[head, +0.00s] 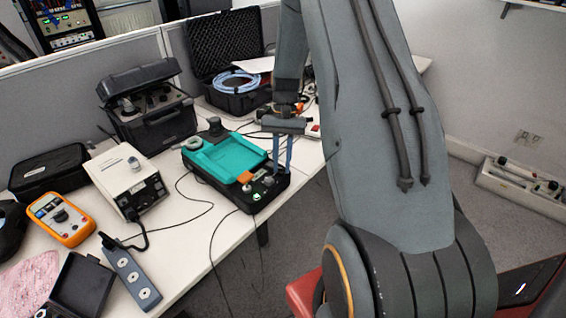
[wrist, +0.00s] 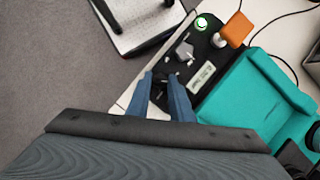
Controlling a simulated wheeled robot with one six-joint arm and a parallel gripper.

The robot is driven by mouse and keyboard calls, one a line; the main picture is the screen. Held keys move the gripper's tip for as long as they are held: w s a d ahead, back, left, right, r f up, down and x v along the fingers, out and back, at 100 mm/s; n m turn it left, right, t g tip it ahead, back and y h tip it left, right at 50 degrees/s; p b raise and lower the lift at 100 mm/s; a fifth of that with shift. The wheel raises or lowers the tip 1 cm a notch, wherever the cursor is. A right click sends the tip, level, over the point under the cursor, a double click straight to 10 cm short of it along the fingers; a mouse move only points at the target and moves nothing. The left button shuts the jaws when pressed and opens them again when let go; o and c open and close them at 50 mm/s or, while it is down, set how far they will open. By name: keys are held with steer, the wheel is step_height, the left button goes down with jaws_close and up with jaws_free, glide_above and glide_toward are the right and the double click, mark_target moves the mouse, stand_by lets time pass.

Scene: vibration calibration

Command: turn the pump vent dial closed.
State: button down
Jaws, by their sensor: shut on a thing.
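The pump unit (head: 222,156) has a teal top and a black front panel, and stands at the right edge of the bench in the head view. The wrist view shows its black panel (wrist: 203,52) with a grey lever knob (wrist: 184,50), a round grey knob (wrist: 218,40) and a lit green button (wrist: 201,23). My gripper (head: 283,168) points down at the panel's right end. In the wrist view its two blue fingers (wrist: 161,80) are shut on a small dark dial, the pump vent dial, at the panel's corner. The fingers mostly hide this dial, so its setting cannot be read.
An orange block (wrist: 236,30) sits beside the knobs. Left of the pump are a cream instrument (head: 128,178) and an orange meter (head: 60,218). An open black case (head: 235,50) with a blue coil stands behind. Cables hang over the bench's front edge.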

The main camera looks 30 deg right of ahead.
steer(key=shift+w+a+n+h, duration=0.15)
steer(key=shift+n+h, duration=0.25)
steer(key=shift+n, duration=0.7)
steer(key=shift+r, duration=0.1)
steer(key=c, duration=1.6)
jaws_free()
steer(key=b+v, duration=0.2)
steer(key=v, duration=0.5)
steer(key=shift+w+r, duration=0.25)
